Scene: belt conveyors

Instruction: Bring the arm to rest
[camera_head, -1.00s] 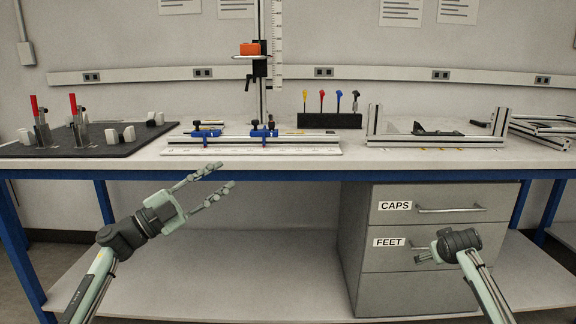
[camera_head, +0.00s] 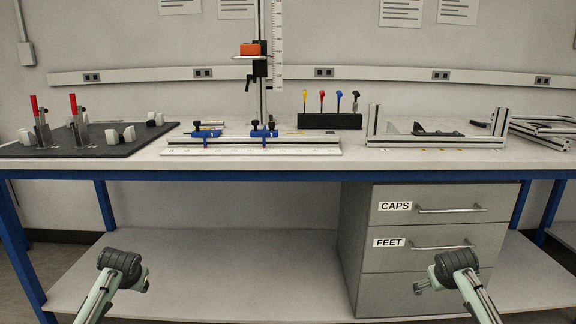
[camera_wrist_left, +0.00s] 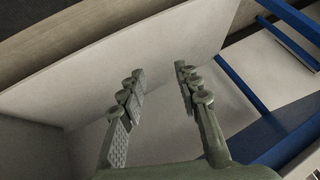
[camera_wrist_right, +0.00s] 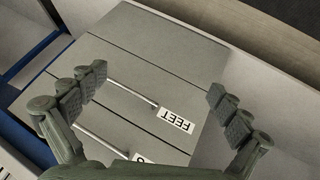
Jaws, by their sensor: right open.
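Both of my arms are low in front of the workbench (camera_head: 330,176) in the head view. My left arm comes in at the lower left and my right arm at the lower right. The left gripper (camera_wrist_left: 157,75) shows in the left wrist view with its two fingers apart and nothing between them. The right gripper (camera_wrist_right: 155,83) shows in the right wrist view, open and empty, with the drawer unit behind it. In the head view the left fingers are hidden and the right ones barely show.
A grey drawer unit (camera_head: 400,270) labelled CAPS and FEET stands under the bench at right. On the bench are a black mat (camera_head: 100,148) with clamps, an aluminium rail fixture (camera_head: 250,146), a screwdriver rack (camera_head: 330,121) and a profile frame (camera_head: 435,141). The lower shelf (camera_head: 240,270) is clear.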

